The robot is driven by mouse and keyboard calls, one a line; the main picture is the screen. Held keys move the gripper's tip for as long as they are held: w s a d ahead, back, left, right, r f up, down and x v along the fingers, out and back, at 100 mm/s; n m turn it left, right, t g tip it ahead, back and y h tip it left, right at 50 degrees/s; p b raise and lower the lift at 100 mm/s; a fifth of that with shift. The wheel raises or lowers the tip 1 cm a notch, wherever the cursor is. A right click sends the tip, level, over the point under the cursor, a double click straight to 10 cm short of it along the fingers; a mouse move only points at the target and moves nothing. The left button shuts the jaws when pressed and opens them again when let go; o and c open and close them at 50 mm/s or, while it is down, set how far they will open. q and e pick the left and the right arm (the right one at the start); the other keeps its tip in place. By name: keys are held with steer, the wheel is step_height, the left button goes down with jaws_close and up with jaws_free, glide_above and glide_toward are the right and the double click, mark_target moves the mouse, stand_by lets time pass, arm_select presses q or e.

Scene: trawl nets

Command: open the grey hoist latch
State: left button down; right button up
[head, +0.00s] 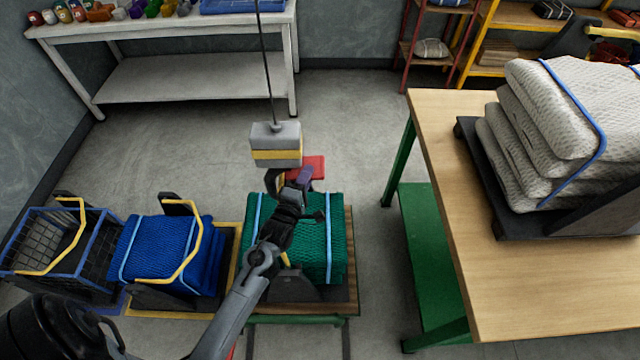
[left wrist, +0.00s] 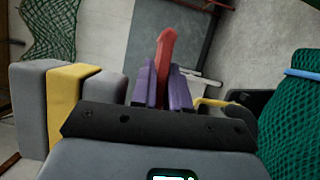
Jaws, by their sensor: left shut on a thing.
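The grey hoist (head: 276,134) is a grey block with a yellow band, hanging on a cable above the green net bundle. A red latch lever (head: 316,164) shows beside its lower right side. My left gripper (head: 303,176) is just below the hoist block and shut on the red lever. In the left wrist view the lever (left wrist: 166,55) stands up between the purple fingers of the gripper (left wrist: 164,88). The hoist block (left wrist: 72,100) is at the left there. The lever's base is hidden by the gripper. My right gripper is not in view.
The green net bundle (head: 329,238) lies on a wooden-topped stand under my left arm. A blue net bundle (head: 160,250) and a wire basket (head: 45,250) stand to the left. A wooden table (head: 440,150) with stacked white nets (head: 570,105) is at the right. Floor behind the hoist is clear.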

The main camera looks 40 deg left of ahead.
arm_select(q)
steer(key=shift+r+n, duration=0.3)
steer(key=shift+n, duration=0.3)
steer(key=shift+a+r+n+t+y+p, duration=0.1)
steer(key=shift+r+n+t+y+p, duration=0.3)
steer(key=shift+n, duration=0.3)
steer(key=shift+f, duration=0.1)
steer(key=shift+s, duration=0.1)
steer(key=c, duration=1.2)
jaws_free()
steer(key=shift+r, duration=0.25)
steer(key=shift+r, duration=0.1)
